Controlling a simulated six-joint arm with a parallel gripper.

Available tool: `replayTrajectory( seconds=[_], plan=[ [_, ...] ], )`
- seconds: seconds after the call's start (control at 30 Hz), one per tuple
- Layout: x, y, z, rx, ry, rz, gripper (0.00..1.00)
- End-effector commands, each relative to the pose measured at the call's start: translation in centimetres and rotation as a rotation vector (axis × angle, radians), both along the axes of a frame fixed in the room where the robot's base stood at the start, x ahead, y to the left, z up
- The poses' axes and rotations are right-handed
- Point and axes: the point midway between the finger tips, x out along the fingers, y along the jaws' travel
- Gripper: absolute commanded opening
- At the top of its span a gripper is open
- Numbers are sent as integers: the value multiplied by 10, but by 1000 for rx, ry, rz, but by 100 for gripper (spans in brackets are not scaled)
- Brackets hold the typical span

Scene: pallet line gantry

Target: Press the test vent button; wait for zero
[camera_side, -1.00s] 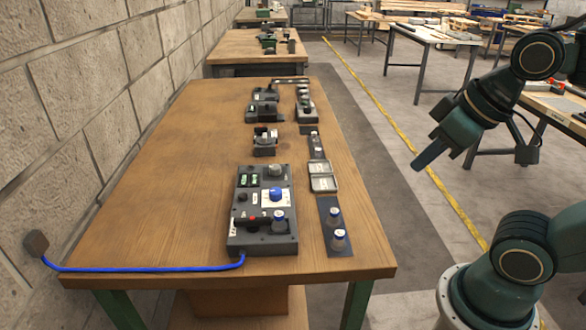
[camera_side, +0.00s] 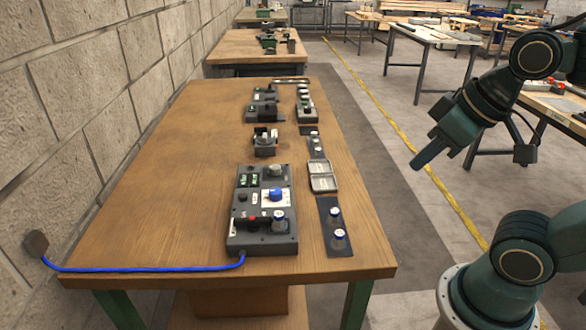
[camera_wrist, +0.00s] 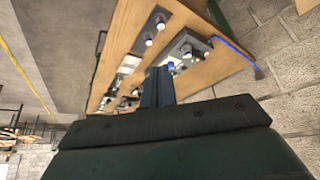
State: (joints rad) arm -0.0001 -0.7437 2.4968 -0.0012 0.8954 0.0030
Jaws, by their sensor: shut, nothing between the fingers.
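A dark grey control box (camera_side: 248,242) stands on the near part of the wooden table. I cannot tell which part is the vent button, and the displays are too small to read. My gripper (camera_side: 415,166) is shut and empty, in the air right of the table, apart from the box. In the wrist view my shut fingers (camera_wrist: 158,84) overlap part of the box (camera_wrist: 190,46).
Several dark devices (camera_side: 264,143) stand farther back. A blue cable (camera_side: 150,269) runs left from the box. The table's left side is bare.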

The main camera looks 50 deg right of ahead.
Motion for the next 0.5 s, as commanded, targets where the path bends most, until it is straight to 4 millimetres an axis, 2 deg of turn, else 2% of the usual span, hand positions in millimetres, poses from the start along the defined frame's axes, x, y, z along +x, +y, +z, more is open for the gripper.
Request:
replayTrajectory(
  seconds=[0.27,0.5],
  plan=[
    [24,3,5,18,-13,-13,0],
    [66,9,11,55,-39,-34,0]
  ],
)
